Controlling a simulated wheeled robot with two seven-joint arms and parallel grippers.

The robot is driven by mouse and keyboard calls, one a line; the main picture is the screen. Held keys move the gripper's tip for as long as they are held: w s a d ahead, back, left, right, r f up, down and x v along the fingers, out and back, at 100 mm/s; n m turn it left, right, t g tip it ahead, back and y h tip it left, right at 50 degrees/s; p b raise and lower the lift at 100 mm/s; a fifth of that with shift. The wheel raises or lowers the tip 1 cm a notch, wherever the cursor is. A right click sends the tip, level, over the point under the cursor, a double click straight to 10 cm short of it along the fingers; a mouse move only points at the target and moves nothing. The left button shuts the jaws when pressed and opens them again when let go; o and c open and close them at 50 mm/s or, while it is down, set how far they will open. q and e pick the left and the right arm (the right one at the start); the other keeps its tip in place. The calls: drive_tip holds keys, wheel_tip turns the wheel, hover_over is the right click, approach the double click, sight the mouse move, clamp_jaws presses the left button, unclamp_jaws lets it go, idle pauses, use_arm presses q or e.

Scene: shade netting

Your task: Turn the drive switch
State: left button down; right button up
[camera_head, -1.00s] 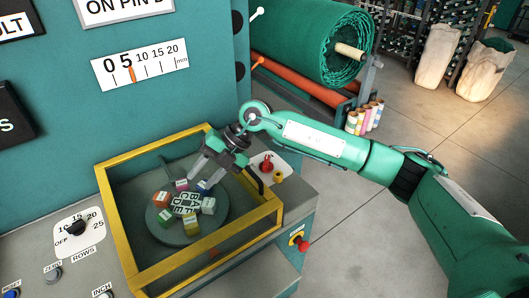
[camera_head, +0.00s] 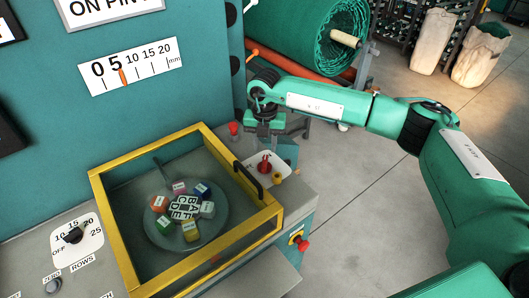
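No label reading "drive" is legible. A red switch-like knob (camera_head: 265,166) stands on a white plate at the right of the machine top, with a small yellow knob (camera_head: 276,178) beside it; which one is the drive switch I cannot tell. A black rotary knob (camera_head: 73,236) at left, by the ROWS label, points near OFF. My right gripper (camera_head: 285,148) is behind the white plate, apart from the red knob as far as I can see. Its fingers are mostly hidden and dark, so its opening is unclear. My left gripper is not in view.
A yellow-framed clear box (camera_head: 190,268) with a black handle (camera_head: 247,180) covers a round plate of coloured blocks (camera_head: 186,212). A red button (camera_head: 302,243) sits on the machine's right side. A green netting roll (camera_head: 310,40) stands behind.

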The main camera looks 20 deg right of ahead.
sight(264, 160)
wheel_tip(264, 160, down, 5)
drive_tip(key=shift+f+p, duration=0.1)
drive_tip(key=shift+p, duration=0.65)
drive_tip(key=shift+f, duration=0.4)
clamp_jaws()
